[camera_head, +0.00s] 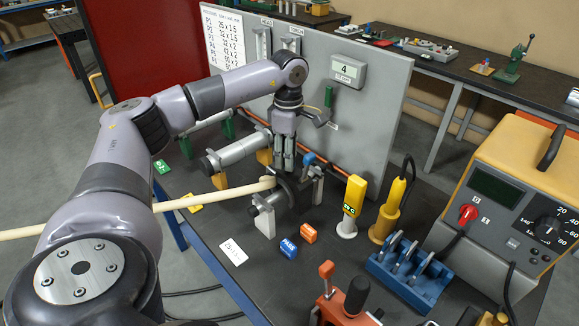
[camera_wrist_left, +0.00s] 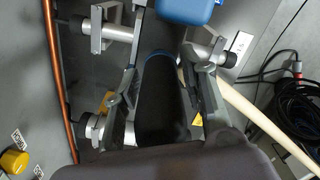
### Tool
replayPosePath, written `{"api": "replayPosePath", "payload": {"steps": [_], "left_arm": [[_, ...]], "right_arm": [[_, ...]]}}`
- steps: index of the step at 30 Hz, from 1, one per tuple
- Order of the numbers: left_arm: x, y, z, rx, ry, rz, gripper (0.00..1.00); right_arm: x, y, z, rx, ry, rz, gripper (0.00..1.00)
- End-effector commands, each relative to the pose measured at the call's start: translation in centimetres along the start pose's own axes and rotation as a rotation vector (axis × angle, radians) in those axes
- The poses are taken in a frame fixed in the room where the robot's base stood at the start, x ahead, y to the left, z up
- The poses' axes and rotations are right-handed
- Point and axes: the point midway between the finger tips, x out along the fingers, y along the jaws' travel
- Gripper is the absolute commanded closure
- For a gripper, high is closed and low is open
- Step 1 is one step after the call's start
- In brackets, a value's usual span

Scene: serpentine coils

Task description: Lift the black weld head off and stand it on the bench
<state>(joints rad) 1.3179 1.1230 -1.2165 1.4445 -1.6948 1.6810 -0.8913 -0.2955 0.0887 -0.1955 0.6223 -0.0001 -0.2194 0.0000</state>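The black weld head (camera_head: 286,190) sits in a clamp stand on the dark bench (camera_head: 215,215). My left gripper (camera_head: 284,168) points straight down just above it. In the left wrist view, the gripper's two fingers (camera_wrist_left: 160,78) stand apart on either side of a black body with a blue ring (camera_wrist_left: 160,110), which looks like the weld head. A thin gap shows beside the left finger. I cannot tell whether the right finger touches. My right gripper is not in view.
A pale rod (camera_head: 225,193) runs left from the stand. A grey tube (camera_head: 235,152) lies behind. Blue (camera_head: 289,247) and orange (camera_head: 308,233) blocks, a yellow tool (camera_head: 352,195), a blue rack (camera_head: 410,270) and a welding power unit (camera_head: 515,205) crowd the right.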

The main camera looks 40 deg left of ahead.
Motion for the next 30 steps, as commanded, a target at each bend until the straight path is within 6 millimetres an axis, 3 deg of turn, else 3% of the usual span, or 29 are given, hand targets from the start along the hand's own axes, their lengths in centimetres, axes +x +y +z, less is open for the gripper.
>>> {"api": "replayPosePath", "payload": {"steps": [4, 11, 27, 30], "left_arm": [[1.1, 0.0, -0.1, -0.001, 0.0, -0.001, 0.61], [1.3, 0.0, -0.1, -0.001, 0.0, 0.001, 0.62], [1.2, 0.0, 0.0, -0.001, 0.0, 0.0, 0.98], [1.2, 0.0, 0.0, -0.001, 0.0, 0.0, 1.0]], "right_arm": [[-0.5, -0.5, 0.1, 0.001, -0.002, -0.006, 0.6], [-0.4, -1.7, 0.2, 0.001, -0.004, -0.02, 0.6], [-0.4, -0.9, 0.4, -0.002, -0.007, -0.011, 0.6], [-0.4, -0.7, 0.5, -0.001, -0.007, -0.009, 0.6]]}}
